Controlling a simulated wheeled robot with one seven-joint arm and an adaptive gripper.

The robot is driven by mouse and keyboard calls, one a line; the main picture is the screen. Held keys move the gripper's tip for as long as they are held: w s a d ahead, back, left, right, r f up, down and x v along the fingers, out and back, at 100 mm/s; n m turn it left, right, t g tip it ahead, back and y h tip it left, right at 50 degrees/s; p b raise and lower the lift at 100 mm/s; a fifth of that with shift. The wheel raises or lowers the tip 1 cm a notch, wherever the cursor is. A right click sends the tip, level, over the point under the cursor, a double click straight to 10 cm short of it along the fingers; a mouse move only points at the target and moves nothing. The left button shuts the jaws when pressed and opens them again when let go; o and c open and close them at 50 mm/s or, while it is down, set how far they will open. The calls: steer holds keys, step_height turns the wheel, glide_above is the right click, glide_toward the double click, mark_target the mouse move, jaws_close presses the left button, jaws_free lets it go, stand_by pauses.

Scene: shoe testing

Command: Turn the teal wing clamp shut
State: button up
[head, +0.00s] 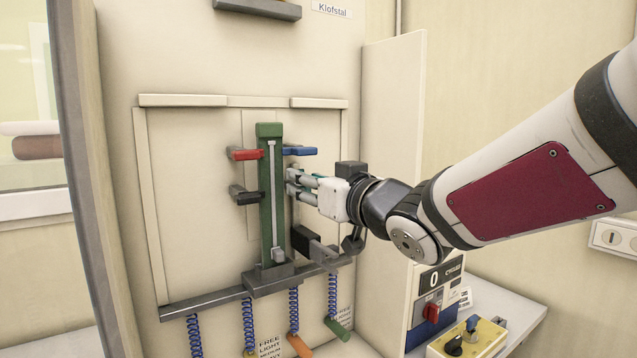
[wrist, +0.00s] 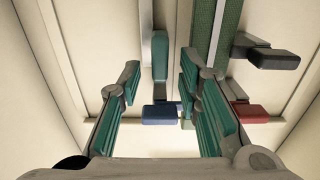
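The teal wing clamp (wrist: 160,50) shows in the wrist view as a narrow upright teal bar beside the green column (wrist: 227,35). In the head view the green column (head: 270,200) stands on the panel, and my gripper (head: 292,182) is at its right side, below the blue wing (head: 299,151). My gripper (wrist: 158,82) is open, with the bar in line with the gap between its teal-padded fingers. I see no finger closed on it. In the head view my fingers mostly hide this clamp.
A red wing (head: 244,154) and a black wing (head: 245,196) stick out left of the column. A dark block (head: 304,240) sits below my gripper. A grey rail (head: 205,304) with hanging coiled cords runs underneath. A cream side wall (head: 393,130) stands right of the panel.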

jaws_close()
steer(key=shift+n+b, duration=0.35)
steer(key=shift+n, duration=0.05)
steer(key=shift+s+a+f+n+b, duration=0.15)
steer(key=shift+a+f+n+b, duration=0.15)
steer(key=shift+n+b, duration=2.2)
steer(key=shift+s+a+f+n+b, duration=0.3)
steer(key=shift+n+b, duration=1.5)
steer(key=shift+n, duration=1.45)
steer(key=shift+s+a+f+n+b, duration=0.15)
steer(key=shift+f+n+b, duration=0.2)
steer(key=shift+n+b, duration=2.15)
steer(key=shift+w+n+p, duration=0.1)
steer(key=shift+n+p, duration=0.2)
steer(key=shift+n, duration=0.15)
jaws_free()
